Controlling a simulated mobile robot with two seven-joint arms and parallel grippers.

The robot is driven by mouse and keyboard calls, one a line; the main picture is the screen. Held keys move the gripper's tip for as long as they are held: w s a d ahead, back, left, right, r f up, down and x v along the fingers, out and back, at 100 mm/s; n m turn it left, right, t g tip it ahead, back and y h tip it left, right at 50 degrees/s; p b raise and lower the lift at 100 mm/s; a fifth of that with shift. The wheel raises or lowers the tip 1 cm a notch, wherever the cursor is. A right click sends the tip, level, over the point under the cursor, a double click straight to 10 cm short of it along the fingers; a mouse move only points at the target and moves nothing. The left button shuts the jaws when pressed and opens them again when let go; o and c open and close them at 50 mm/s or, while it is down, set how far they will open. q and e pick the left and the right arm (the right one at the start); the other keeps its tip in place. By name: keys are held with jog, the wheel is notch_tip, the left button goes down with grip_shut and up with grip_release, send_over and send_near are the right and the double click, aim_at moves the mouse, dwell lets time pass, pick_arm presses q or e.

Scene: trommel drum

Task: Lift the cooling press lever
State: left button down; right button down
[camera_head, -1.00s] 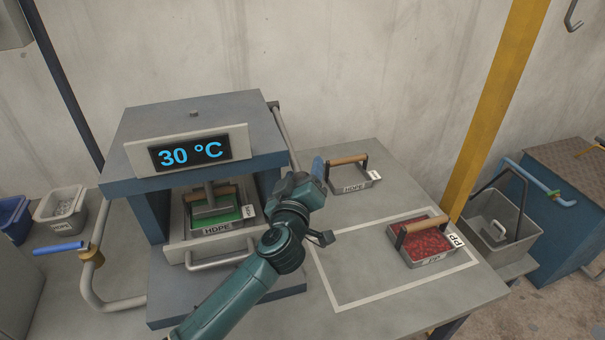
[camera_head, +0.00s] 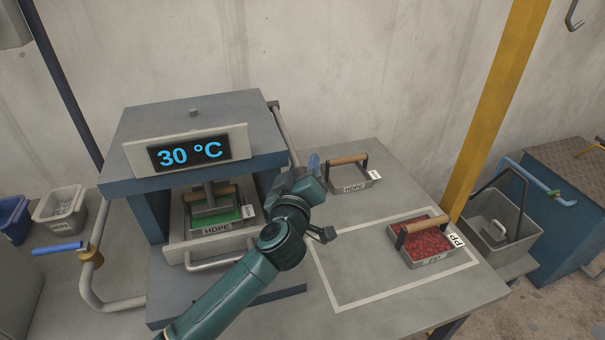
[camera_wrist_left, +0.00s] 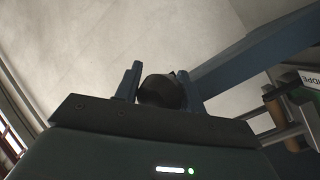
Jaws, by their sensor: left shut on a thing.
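The cooling press (camera_head: 195,118) stands on the table with a display reading 30 °C. Its grey lever arm (camera_head: 284,132) slants down along the press's right side to a blue handle (camera_head: 314,161). My right gripper is not in view.
An HDPE mould (camera_head: 209,231) with green filling sits inside the press. Another HDPE mould (camera_head: 354,187) stands right of my gripper. A PP mould (camera_head: 407,251) with red filling is in the white-outlined area. A blue-handled pipe lever (camera_head: 58,248) is at left.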

pick_arm(q)
jog(key=shift+r, duration=0.85)
jog(key=c, duration=0.9)
grip_release()
jog(key=shift+s+f, duration=0.1)
jog(key=shift+s, duration=0.05)
jog(key=shift+o, duration=0.2)
jog(key=shift+s+f, duration=0.1)
jog(key=shift+s, duration=0.35)
jog(key=s+a, duration=0.1)
jog(key=s, duration=1.1)
jog(key=shift+s, duration=0.1)
